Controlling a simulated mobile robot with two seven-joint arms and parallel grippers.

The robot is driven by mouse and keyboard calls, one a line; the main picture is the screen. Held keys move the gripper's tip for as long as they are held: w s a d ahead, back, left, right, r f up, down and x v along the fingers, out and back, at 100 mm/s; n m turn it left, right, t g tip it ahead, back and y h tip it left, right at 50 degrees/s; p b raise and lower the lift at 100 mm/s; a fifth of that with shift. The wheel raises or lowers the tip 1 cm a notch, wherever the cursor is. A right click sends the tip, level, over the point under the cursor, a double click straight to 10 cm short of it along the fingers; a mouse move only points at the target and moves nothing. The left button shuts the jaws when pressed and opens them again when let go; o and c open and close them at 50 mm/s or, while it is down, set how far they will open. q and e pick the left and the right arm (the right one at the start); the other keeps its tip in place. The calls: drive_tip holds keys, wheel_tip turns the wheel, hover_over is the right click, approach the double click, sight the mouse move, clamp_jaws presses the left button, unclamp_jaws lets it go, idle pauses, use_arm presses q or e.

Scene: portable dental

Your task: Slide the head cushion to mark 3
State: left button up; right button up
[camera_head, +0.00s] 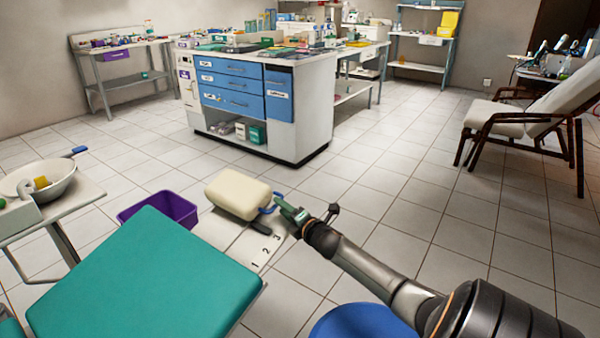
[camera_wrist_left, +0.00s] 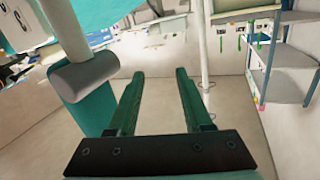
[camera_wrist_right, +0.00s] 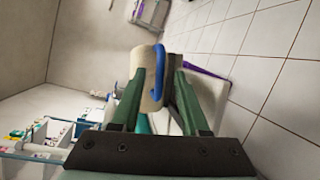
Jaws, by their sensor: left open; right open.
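The cream head cushion (camera_head: 236,194) sits beyond the far end of the teal padded surface (camera_head: 145,280). A blue loop handle (camera_head: 270,204) is on its right side. A pale strip with printed marks 1, 2 and 3 (camera_head: 277,237) lies between pad and cushion; I cannot tell which mark the cushion lines up with. My right gripper (camera_head: 289,211) is open at the handle. In the right wrist view, the blue handle (camera_wrist_right: 160,70) shows between the open fingers, with the cushion (camera_wrist_right: 150,95) behind. My left gripper (camera_wrist_left: 160,75) is open and empty, outside the head view.
A small black piece (camera_head: 261,228) sits by the strip. A purple bin (camera_head: 165,208) stands left of the cushion, and a tray stand with a white bowl (camera_head: 55,187) farther left. A blue round seat (camera_head: 350,321) is below my right arm. Tiled floor beyond is clear up to the cabinet (camera_head: 310,105).

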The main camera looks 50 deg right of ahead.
use_arm(q)
drive_tip(key=s+f+n+g+p, duration=0.1)
drive_tip(key=s+f+g, duration=0.2)
drive_tip(key=f, duration=0.4)
drive_tip(key=s+f+n+g+y+p, duration=0.1)
drive_tip(key=s+f+g, duration=0.3)
drive_tip(key=f, duration=0.3)
drive_tip(key=shift+f+y+p, duration=0.3)
drive_tip(key=shift+f, duration=0.1)
use_arm(e)
drive_tip(key=v, duration=1)
drive_tip(key=shift+s, duration=0.3)
drive_tip(key=shift+a, duration=0.1)
